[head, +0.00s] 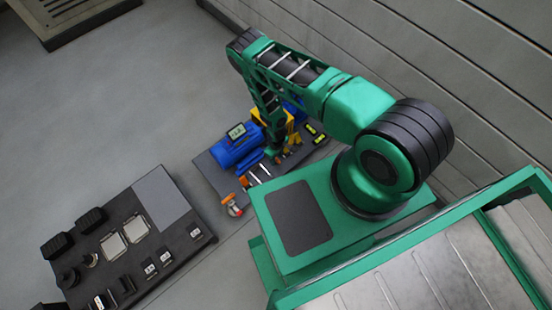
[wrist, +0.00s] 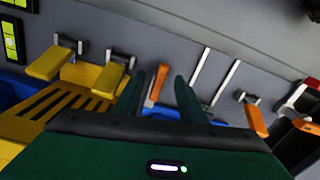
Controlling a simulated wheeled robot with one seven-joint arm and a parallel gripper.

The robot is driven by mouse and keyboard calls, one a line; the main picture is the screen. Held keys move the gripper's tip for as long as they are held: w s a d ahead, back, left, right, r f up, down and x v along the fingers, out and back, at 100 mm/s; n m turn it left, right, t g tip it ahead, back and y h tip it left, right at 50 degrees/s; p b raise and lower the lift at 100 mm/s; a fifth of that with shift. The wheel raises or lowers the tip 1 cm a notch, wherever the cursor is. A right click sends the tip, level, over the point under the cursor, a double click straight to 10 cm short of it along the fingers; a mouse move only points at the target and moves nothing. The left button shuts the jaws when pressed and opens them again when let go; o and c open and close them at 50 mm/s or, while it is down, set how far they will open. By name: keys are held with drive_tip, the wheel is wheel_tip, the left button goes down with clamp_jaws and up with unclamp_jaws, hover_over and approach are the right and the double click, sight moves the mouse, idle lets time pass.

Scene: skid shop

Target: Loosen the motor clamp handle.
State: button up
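My gripper (wrist: 159,78) is open in the wrist view, its two dark green fingers standing apart. An orange handle (wrist: 156,86) shows in the gap between the fingertips; I cannot tell whether either finger touches it. A second orange handle (wrist: 257,119) stands to the right, outside the fingers. Neither handle is labelled, so I cannot tell for sure which is the motor clamp handle. In the head view the blue motor (head: 232,153) sits on the dark skid plate (head: 209,171), and my gripper (head: 276,149) is low beside it, with its fingers too small to make out.
Two yellow handles (wrist: 47,63) (wrist: 108,79) and a slotted yellow guard (wrist: 55,108) lie left of my fingers. Two pale rods (wrist: 222,84) stand just right. A red-orange part (head: 233,208) is at the skid's near end. A dark panel (head: 155,192) lies left on the floor.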

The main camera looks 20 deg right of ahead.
drive_tip(key=shift+w+r, duration=0.1)
drive_tip(key=shift+r, duration=3.4)
